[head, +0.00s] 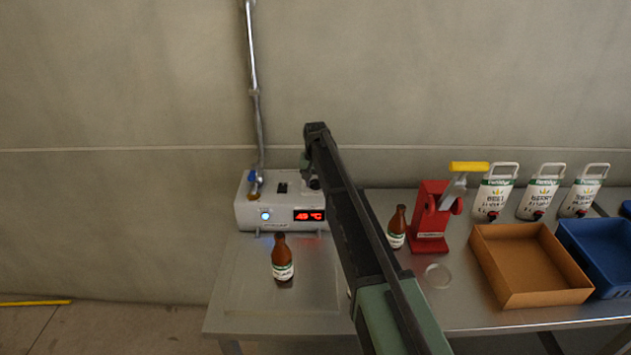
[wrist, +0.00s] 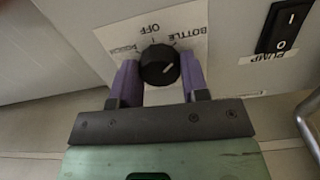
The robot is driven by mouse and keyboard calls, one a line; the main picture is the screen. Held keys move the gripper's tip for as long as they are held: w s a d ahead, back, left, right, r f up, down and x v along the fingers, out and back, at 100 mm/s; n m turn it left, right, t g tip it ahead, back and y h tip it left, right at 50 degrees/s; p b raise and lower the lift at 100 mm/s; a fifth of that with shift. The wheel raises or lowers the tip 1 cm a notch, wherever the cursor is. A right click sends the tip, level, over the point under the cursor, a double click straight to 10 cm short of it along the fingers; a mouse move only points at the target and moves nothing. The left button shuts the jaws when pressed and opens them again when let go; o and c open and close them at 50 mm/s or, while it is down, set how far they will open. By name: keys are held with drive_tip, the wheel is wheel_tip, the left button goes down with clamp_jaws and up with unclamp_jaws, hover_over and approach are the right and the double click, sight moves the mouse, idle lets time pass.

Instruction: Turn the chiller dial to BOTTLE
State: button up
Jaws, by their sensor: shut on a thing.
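In the wrist view, the round black chiller dial (wrist: 158,64) sits on a pale label plate on the chiller's face. OFF is printed above the dial, BOTTLE at its upper right, and a smaller word at its left. A short white mark shows on the right part of the dial; which label it points at is hard to tell. My gripper (wrist: 158,76) has its two purple fingers closed on the dial, one on each side. In the head view, the grey chiller (head: 280,211) stands at the table's back left; my arm hides the dial there.
A black PUMP switch (wrist: 284,27) is right of the dial, with a metal pipe (wrist: 310,122) below it. On the table are a brown bottle (head: 282,262), another bottle (head: 397,228), a red capper (head: 430,222), a brown tray (head: 520,300) and a blue crate (head: 600,256).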

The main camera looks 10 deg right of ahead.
sight(315, 182)
idle(0.3)
drive_tip(key=o, duration=0.9)
wheel_tip(315, 182, up, 11)
drive_tip(key=p, duration=1)
drive_tip(key=shift+f+p, duration=0.15)
drive_tip(key=shift+p, duration=0.25)
